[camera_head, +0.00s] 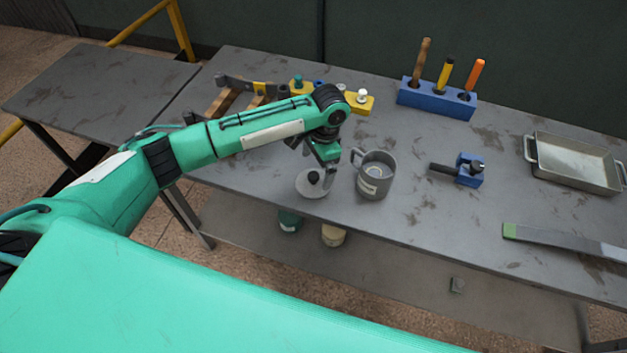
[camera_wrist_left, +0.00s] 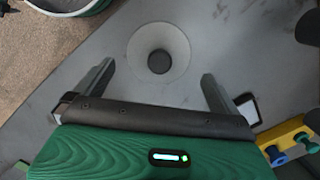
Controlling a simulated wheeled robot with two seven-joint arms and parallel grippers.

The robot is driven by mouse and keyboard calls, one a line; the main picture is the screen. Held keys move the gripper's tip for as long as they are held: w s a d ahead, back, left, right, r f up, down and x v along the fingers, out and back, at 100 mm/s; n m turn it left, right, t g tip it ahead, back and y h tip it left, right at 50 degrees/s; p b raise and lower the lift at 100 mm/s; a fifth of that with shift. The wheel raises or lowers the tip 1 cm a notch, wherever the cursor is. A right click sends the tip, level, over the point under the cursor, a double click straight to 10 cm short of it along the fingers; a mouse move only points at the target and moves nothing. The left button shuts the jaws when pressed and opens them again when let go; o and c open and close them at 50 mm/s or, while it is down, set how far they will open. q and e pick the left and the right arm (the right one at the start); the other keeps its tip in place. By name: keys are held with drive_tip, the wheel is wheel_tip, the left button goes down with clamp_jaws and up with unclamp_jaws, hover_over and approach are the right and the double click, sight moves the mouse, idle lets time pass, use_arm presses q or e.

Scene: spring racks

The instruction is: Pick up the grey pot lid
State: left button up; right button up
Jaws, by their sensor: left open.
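The grey pot lid (camera_head: 311,190) is a round disc with a black knob, lying near the table's front edge in the head view. In the left wrist view the lid (camera_wrist_left: 177,39) lies flat, just beyond the fingertips, with its dark knob roughly midway between them. My left gripper (camera_head: 326,163) points down above the lid and is empty. In the left wrist view its two fingers (camera_wrist_left: 157,73) are spread wide apart, on either side of the knob. The lid appears apart from the fingers. My right gripper is in neither view.
A grey mug (camera_head: 375,178) stands just right of the lid. Behind are a yellow block (camera_head: 361,106) with pegs and a blue tool holder (camera_head: 436,99). A blue vise-like tool (camera_head: 468,170) and a metal tray (camera_head: 577,160) are farther right. The table edge is close.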

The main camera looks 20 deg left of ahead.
sight(314, 175)
use_arm(q)
drive_tip(key=shift+s+f+p, duration=0.15)
drive_tip(key=shift+f+p, duration=0.15)
drive_tip(key=shift+f, duration=0.35)
drive_tip(key=f, duration=0.2)
drive_tip(key=f+p, duration=0.1)
drive_tip(key=f, duration=0.1)
drive_tip(key=shift+s+a+f, duration=0.1)
drive_tip(key=shift+s+a, duration=0.1)
drive_tip(key=shift+a, duration=0.15)
drive_tip(key=c, duration=0.7)
